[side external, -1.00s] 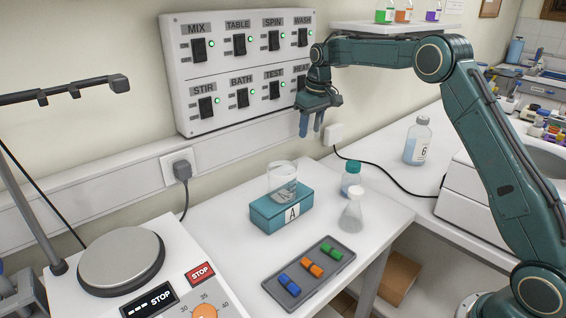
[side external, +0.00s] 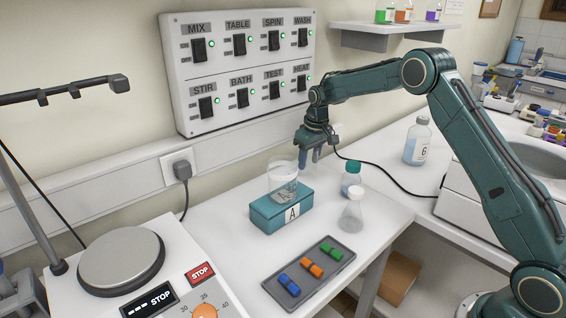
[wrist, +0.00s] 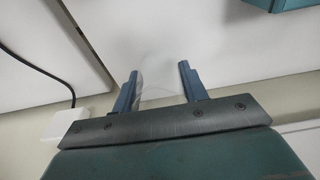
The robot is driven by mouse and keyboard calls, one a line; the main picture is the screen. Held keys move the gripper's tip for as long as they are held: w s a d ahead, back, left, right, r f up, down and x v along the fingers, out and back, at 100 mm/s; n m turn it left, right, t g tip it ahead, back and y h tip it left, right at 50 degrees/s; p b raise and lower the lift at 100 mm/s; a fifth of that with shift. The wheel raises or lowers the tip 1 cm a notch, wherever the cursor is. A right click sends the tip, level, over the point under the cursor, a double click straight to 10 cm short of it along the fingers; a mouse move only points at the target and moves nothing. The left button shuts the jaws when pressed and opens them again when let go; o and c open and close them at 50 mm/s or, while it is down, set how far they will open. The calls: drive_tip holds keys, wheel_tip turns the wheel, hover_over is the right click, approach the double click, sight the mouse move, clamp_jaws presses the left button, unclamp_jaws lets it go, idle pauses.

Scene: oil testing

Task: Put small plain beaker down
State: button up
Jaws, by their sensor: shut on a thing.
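My gripper (side external: 309,158) hangs above the back of the white table, behind and to the right of the teal box marked A. In the wrist view its two blue fingers (wrist: 158,72) stand apart with a faint clear shape between them, the small plain beaker (wrist: 157,78). Its outline is hard to see there, and I cannot make it out in the side view. The gripper is shut on it. The white table (side external: 232,258) lies below; I cannot tell the exact height of the beaker above it.
A glass beaker (side external: 281,178) stands on the teal box (side external: 268,214). A teal-capped bottle (side external: 351,182) and a conical flask (side external: 351,213) stand to the right. A grey tray (side external: 272,291) holds coloured pieces. A cable (side external: 385,181) runs along the back right.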

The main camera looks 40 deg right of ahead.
sight(313, 169)
drive_tip(key=shift+f, duration=1.35)
drive_tip(key=shift+f, duration=0.1)
drive_tip(key=o, duration=1)
drive_tip(key=r, duration=0.4)
drive_tip(key=s+r, duration=0.1)
drive_tip(key=r, duration=0.7)
drive_tip(key=shift+s, duration=0.4)
